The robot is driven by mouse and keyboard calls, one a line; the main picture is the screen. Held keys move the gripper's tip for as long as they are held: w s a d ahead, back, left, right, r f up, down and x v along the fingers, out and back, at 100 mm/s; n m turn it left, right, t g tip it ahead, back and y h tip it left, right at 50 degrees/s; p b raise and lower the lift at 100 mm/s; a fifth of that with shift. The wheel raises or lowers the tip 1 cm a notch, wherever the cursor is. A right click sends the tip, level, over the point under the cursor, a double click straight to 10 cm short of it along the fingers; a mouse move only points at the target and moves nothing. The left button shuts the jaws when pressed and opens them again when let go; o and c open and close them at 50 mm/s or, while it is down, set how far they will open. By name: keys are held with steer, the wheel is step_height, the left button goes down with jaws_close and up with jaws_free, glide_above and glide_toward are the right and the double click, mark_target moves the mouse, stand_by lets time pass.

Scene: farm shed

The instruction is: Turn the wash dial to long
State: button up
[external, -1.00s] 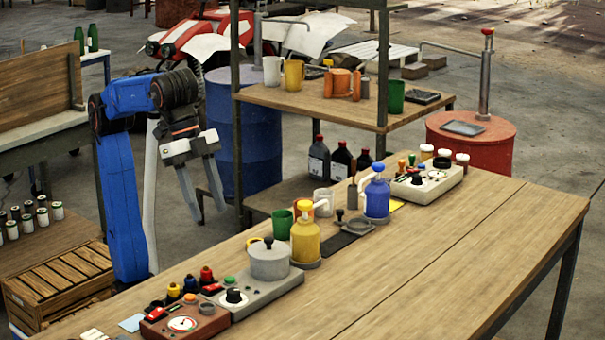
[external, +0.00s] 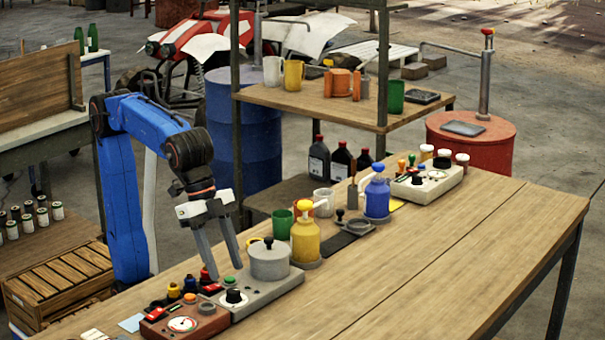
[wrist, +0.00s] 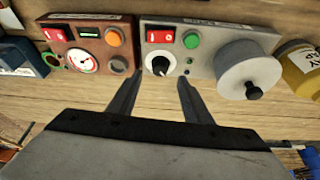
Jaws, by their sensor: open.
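The grey control panel (external: 262,300) lies on the bench and carries a black dial (external: 234,296), a green button (external: 229,282), a red switch (external: 211,288) and a grey lidded pot (external: 269,262). In the wrist view the dial (wrist: 160,65) has a white pointer mark, and a green button (wrist: 192,40) sits up and right of it. My gripper (external: 227,272) is open and points down above the panel. In the wrist view its two fingers (wrist: 160,85) lie on either side of the dial's lower area, apart from it. The dial's printed labels are too small to read.
A brown panel (external: 160,328) with a gauge stands directly left of the grey one. A yellow pump bottle (external: 305,240) and blue pump bottle (external: 377,196) stand farther along the bench. The front right of the bench (external: 440,270) is clear.

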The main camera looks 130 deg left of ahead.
mark_target(233, 290)
steer(key=shift+x, duration=2.7)
steer(key=c, duration=1)
steer(key=shift+c, duration=0.2)
